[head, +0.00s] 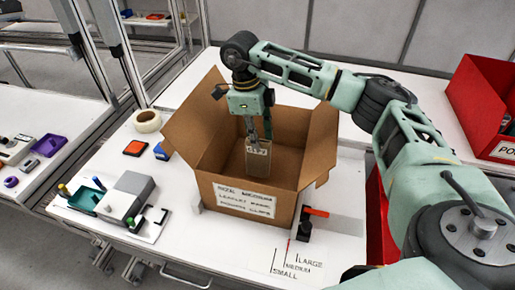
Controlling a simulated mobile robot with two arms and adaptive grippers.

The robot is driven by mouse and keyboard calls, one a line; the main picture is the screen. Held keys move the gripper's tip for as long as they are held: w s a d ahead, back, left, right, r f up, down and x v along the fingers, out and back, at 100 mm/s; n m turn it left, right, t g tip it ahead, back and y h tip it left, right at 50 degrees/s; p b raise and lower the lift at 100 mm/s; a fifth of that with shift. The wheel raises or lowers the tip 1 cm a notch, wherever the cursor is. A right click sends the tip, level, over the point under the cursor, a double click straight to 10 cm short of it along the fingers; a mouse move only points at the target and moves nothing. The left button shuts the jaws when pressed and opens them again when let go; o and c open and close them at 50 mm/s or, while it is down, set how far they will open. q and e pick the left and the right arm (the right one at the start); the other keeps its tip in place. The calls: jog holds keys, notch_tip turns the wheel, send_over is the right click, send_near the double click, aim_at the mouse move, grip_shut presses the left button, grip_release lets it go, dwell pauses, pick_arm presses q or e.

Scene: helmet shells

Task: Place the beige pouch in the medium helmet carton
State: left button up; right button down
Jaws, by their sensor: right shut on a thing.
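The beige pouch (258,161) hangs upright inside the open cardboard carton (245,201), with a small label near its top. The carton stands on the white table with its flaps spread and a printed label on its front. My right gripper (262,137) points down into the carton and is shut on the pouch's top edge. Whether the pouch's lower end touches the carton floor cannot be told. My left gripper is not in view.
A grey device (128,196) and tape roll (146,121) are to the left. A red bin (480,110) is at right.

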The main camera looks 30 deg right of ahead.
notch_tip(320, 180, down, 4)
jog(key=shift+f+p, duration=0.2)
jog(key=shift+p, duration=0.3)
jog(key=c, duration=1.5)
grip_release()
jog(key=shift+f, duration=0.1)
jog(key=r+b, duration=0.1)
jog(key=r, duration=0.2)
jog(key=w+r, duration=0.1)
jog(key=r, duration=0.3)
jog(key=a+r+b, duration=0.1)
jog(key=r, duration=0.3)
jog(key=shift+w+a+b, duration=0.1)
jog(key=shift+w+b, duration=0.05)
jog(key=shift+b, duration=0.2)
jog(key=shift+r, duration=0.65)
